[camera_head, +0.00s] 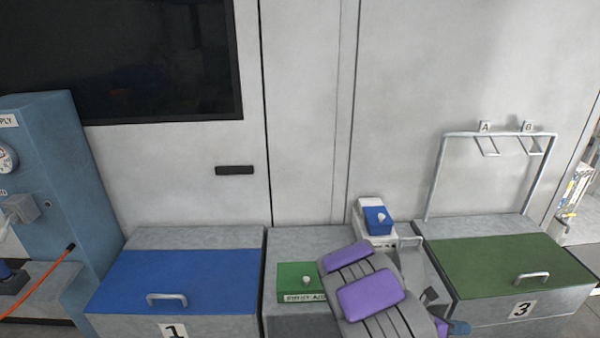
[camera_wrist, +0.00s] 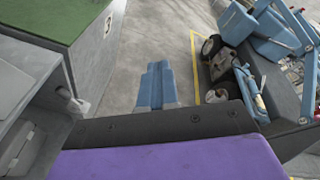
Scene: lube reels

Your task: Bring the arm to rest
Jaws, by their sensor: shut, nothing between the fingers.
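My arm, with purple pads, reaches across the front of the middle cabinet in the head view. My gripper (camera_wrist: 157,68) shows in the wrist view as two blue fingers lying side by side. They are shut with nothing between them and point out over the bare grey floor. In the head view, only a small blue part of it shows low beside the number 3 bin (camera_head: 496,265). The rest is hidden behind the arm.
The blue-lidded number 1 bin (camera_head: 178,281) is at left, a small green box (camera_head: 297,278) in the middle. A blue-lidded box (camera_head: 377,219) stands behind my arm. A metal hook rack (camera_head: 440,178) rises behind bin 3. The wrist view shows cluttered blue equipment (camera_wrist: 268,45) at right.

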